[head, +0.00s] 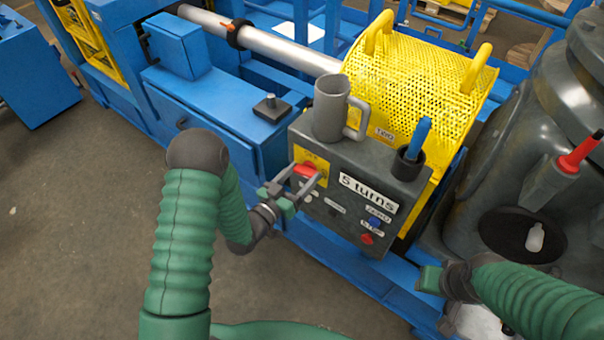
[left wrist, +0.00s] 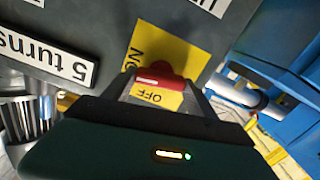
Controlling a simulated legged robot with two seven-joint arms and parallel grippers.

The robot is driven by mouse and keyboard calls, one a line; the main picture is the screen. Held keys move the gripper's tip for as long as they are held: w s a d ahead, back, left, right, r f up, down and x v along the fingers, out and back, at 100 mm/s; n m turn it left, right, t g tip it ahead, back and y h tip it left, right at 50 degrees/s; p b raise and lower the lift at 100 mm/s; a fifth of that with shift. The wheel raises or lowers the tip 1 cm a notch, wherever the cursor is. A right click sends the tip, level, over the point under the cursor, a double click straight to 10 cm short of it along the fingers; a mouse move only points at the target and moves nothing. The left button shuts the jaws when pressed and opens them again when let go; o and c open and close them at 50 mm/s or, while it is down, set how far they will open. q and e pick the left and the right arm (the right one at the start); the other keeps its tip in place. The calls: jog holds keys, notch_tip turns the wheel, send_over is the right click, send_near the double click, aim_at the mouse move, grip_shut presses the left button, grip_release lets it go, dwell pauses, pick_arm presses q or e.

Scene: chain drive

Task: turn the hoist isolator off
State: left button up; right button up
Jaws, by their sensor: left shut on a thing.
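The hoist isolator is a red rotary handle (head: 306,171) on a yellow plate (head: 312,158) at the upper left of the grey control box's front. My left gripper (head: 308,184) is at the handle, with its fingers shut on it. In the left wrist view the red handle (left wrist: 158,80) sits between the fingers, and the yellow plate (left wrist: 176,52) shows "OFF" and part of another word. The fingers hide part of the handle. My right gripper (head: 440,285) is at the lower right, away from the box; its fingertips are hard to make out.
The control box (head: 345,208) bears a "5 turns" label (head: 368,193), a blue button and a red button. A grey mug (head: 331,108) and a dark cup with a blue-handled tool (head: 416,140) stand on top. A yellow mesh guard (head: 420,75) rises behind. A grey tank stands right.

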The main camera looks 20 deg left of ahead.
pick_arm(q)
jog(key=n, duration=0.2)
jog(key=n+p, duration=0.1)
jog(key=n, duration=0.1)
jog(key=shift+a+n, duration=0.2)
jog(key=shift+n, duration=0.1)
jog(key=n+p, duration=0.1)
jog(key=n, duration=0.2)
jog(key=shift+n, duration=0.4)
jog(key=n+p, duration=0.1)
jog(key=n, duration=0.4)
jog(key=shift+a+f, duration=0.1)
jog(key=shift+f, duration=0.05)
jog(key=shift+f+n+p, duration=0.1)
jog(key=shift+n+p, duration=0.35)
jog(key=shift+n, duration=0.65)
jog(key=o, duration=0.9)
jog(key=shift+f, duration=0.1)
jog(key=o, duration=0.5)
jog(key=shift+c, duration=0.2)
